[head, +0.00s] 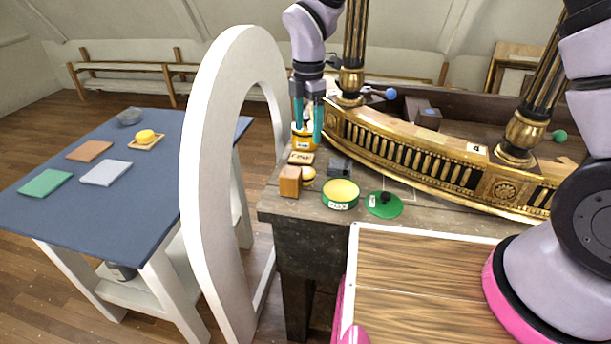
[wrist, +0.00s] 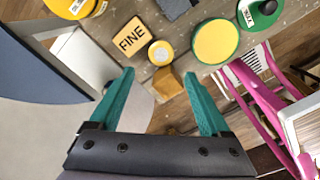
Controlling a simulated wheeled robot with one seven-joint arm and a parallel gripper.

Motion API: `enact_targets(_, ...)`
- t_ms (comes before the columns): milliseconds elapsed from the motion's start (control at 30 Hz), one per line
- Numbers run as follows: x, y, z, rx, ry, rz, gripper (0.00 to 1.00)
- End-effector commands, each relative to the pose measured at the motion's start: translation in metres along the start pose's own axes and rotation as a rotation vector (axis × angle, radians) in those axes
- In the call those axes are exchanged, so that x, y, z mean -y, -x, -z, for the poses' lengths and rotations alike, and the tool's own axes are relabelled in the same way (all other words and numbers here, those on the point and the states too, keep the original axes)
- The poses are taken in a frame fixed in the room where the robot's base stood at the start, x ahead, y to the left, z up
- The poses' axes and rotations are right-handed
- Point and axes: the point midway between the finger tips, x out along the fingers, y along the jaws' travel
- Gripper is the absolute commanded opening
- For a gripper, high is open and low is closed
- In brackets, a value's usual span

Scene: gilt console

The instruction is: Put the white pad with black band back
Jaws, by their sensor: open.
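No white pad with a black band can be clearly made out in either view. The nearest match is a pale grey-white pad (head: 107,173) lying flat on the blue table at left, with no band visible on it. My gripper (head: 308,136) is open and empty, pointing down over the left end of the worn bench, far to the right of that pad. In the wrist view my open gripper (wrist: 158,76) has its fingertips either side of a small wooden block (wrist: 167,83), which also shows in the head view (head: 290,182). I cannot tell its height above the block.
The bench holds a yellow can (head: 301,140), a tan FINE block (wrist: 131,37), a dark grey block (head: 340,165), a green tin (head: 340,205) and its lid (head: 384,206). A white arch (head: 210,170) stands between bench and blue table (head: 150,205). A gilt rail (head: 420,155) lies behind.

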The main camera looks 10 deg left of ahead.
Motion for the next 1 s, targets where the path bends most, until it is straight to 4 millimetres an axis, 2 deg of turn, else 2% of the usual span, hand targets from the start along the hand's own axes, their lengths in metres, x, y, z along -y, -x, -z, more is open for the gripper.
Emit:
enact_targets(67, -0.002, -0.013, 0.011, -0.001, 0.062, 0.014, 0.81)
enact_targets(200, -0.002, -0.032, 0.016, -0.001, 0.096, 0.022, 0.81)
enact_targets(400, -0.001, -0.062, 0.015, -0.001, 0.093, 0.021, 0.81)
enact_targets(633, 0.0, -0.08, 0.014, -0.001, 0.09, 0.02, 0.81)
enact_targets(900, 0.003, -0.119, 0.012, -0.001, 0.09, 0.02, 0.81)
enact_targets(1000, 0.003, -0.124, 0.011, -0.001, 0.09, 0.018, 0.81)
